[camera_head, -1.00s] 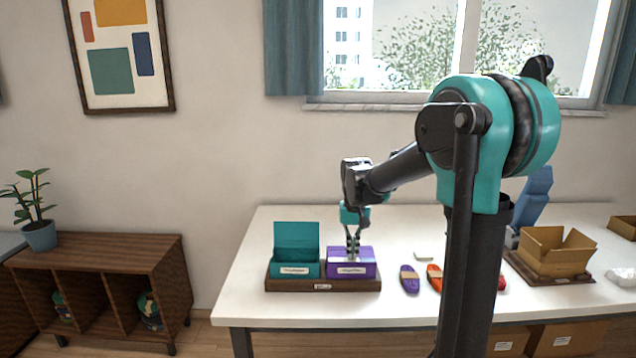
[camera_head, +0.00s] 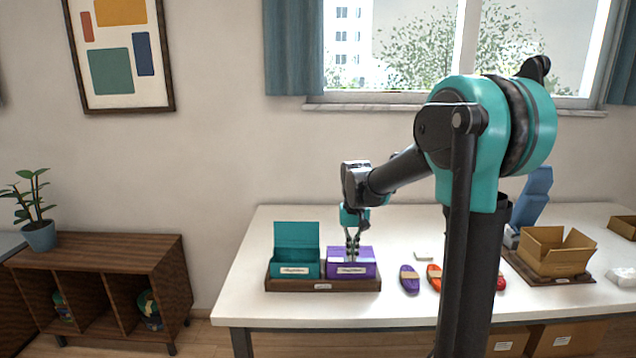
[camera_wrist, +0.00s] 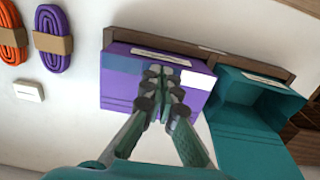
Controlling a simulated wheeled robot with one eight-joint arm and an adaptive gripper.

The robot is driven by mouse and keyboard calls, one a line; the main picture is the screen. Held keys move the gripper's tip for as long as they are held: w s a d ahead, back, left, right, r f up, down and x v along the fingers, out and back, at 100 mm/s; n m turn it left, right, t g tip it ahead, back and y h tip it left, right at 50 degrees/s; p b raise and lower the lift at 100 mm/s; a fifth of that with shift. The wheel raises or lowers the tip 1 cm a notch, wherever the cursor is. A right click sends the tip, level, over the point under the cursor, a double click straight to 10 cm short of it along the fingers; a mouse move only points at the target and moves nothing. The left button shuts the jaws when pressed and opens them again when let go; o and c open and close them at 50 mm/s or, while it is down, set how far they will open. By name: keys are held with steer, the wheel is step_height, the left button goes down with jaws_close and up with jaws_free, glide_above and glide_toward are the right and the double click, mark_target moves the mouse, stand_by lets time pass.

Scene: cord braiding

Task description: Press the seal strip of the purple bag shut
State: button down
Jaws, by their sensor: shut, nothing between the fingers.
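The purple bag (camera_head: 365,270) stands in the right half of a dark wooden holder (camera_head: 322,286), a white label on its front. In the wrist view the purple bag (camera_wrist: 185,95) has a strip across it: a bluish stretch lies left of my fingers and a white stretch (camera_wrist: 198,80) lies right of them. My gripper (camera_head: 352,258) is shut and empty, pointing down at the top of the purple bag. In the wrist view my gripper's fingertips (camera_wrist: 162,74) hide the middle of the strip. Whether they touch it I cannot tell.
An open teal box-like bag (camera_head: 296,264) with its flap up stands beside the purple one. Purple (camera_head: 409,279) and orange (camera_head: 433,277) cord bundles and a small white block (camera_head: 423,256) lie to the right. An open cardboard box (camera_head: 552,254) stands farther right.

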mark_target(336, 259)
steer(key=shift+r, duration=0.55)
steer(key=shift+a, duration=2.4)
steer(key=shift+f, duration=0.6)
step_height(336, 259, up, 8)
steer(key=s+d+f+t, duration=0.2)
steer(key=s+d+f, duration=0.5)
steer(key=s+f, duration=0.2)
steer(key=s+d+f+t, duration=0.2)
steer(key=s+d+f, duration=0.4)
steer(key=s+f, duration=0.3)
steer(key=s, duration=0.4)
steer(key=shift+d, duration=0.35)
